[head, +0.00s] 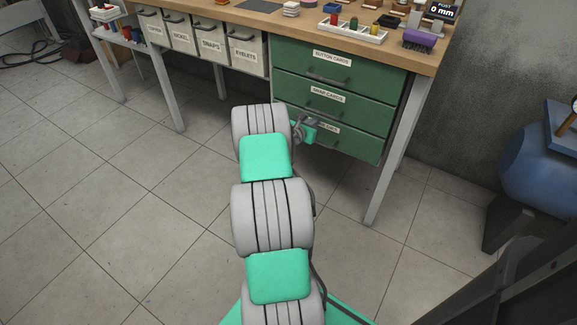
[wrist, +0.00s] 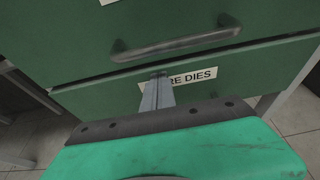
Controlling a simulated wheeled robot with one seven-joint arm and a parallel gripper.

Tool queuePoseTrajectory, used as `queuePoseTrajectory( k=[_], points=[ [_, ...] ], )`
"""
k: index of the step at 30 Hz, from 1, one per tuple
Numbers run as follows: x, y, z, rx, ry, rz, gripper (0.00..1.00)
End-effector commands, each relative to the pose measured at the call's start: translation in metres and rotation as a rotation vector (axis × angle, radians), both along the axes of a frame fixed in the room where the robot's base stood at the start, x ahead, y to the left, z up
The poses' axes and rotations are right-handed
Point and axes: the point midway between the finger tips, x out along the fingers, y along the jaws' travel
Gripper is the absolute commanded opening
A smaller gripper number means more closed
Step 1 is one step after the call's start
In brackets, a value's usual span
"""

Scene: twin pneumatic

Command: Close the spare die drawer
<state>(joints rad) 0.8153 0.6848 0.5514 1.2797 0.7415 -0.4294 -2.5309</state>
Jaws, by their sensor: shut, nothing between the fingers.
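The spare die drawer (head: 362,147) is the lowest of the green drawers under the bench in the head view. In the wrist view its green front (wrist: 255,75) carries a white label (wrist: 195,77), partly covered and ending in "RE DIES". Its front looks nearly flush with the drawer above; I cannot tell if a small gap remains. My gripper (wrist: 158,76) is shut and empty, its fingertips over the left part of the label. I cannot tell whether they touch the front. In the head view my gripper (head: 306,128) is partly hidden by my arm.
The middle drawer's bar handle (wrist: 175,43) juts out just above my fingers. A grey table leg (head: 385,175) stands right of the drawers. Labelled bins (head: 205,42) hang at the left. The tiled floor (head: 130,225) is clear at the left.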

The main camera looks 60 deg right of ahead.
Motion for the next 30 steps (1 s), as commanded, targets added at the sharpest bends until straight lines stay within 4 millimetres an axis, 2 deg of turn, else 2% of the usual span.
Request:
queuePoseTrajectory(
  k=[6, 20, 23, 27, 30],
  points=[
    [0.012, -0.004, 0.001, -0.002, -0.003, 0.018, 0.0],
    [0.007, -0.007, 0.006, -0.009, -0.009, 0.009, 0.0],
    [0.007, 0.007, 0.008, -0.006, -0.005, 0.01, 0.0],
    [0.008, 0.044, 0.009, 0.001, 0.004, 0.02, 0.0],
    [0.007, 0.073, 0.017, 0.0, 0.003, 0.022, 0.0]
  ],
)
